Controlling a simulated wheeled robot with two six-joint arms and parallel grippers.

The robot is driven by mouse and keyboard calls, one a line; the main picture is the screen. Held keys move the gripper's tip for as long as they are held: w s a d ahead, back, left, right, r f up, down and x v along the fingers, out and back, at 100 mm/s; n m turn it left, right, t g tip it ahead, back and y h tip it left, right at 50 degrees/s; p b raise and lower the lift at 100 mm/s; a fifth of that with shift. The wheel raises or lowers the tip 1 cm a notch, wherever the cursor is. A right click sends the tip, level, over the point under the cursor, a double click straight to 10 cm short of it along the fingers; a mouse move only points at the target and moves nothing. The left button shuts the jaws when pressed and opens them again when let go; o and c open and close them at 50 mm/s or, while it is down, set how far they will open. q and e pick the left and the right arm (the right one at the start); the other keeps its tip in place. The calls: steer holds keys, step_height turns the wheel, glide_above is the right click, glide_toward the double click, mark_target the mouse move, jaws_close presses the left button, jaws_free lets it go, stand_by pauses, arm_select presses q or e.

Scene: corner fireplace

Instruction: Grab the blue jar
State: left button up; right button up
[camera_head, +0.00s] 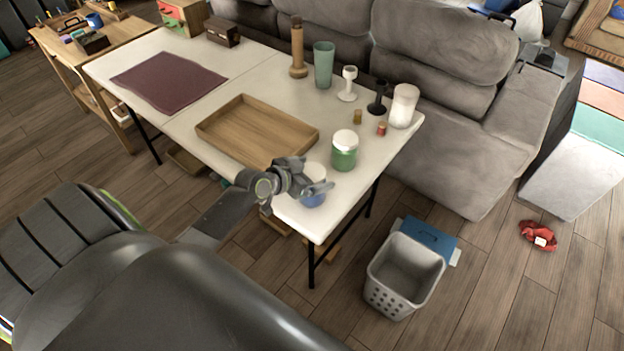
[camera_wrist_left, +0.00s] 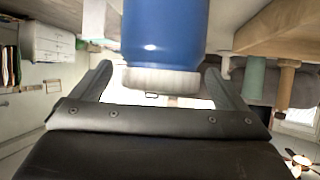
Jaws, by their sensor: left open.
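The blue jar (camera_head: 312,199) stands at the near right corner of the white table, with a white lid. My left gripper (camera_head: 318,187) is in front of it and hides its middle. In the left wrist view the picture is upside down, and the blue jar (camera_wrist_left: 165,30) fills the top middle, its white lid toward the gripper's body. The open fingers of my left gripper (camera_wrist_left: 158,72) lie on either side of the jar, with visible gaps. My right gripper is not in view.
A green jar (camera_head: 344,152) with a white lid stands just behind and right of the blue jar. A wooden tray (camera_head: 222,135) lies to the left. A white jar (camera_head: 403,105), cups and small items stand farther back. A grey basket (camera_head: 404,270) is on the floor at right.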

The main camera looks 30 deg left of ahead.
arm_select(q)
steer(key=shift+w, duration=0.1)
steer(key=c, duration=1.5)
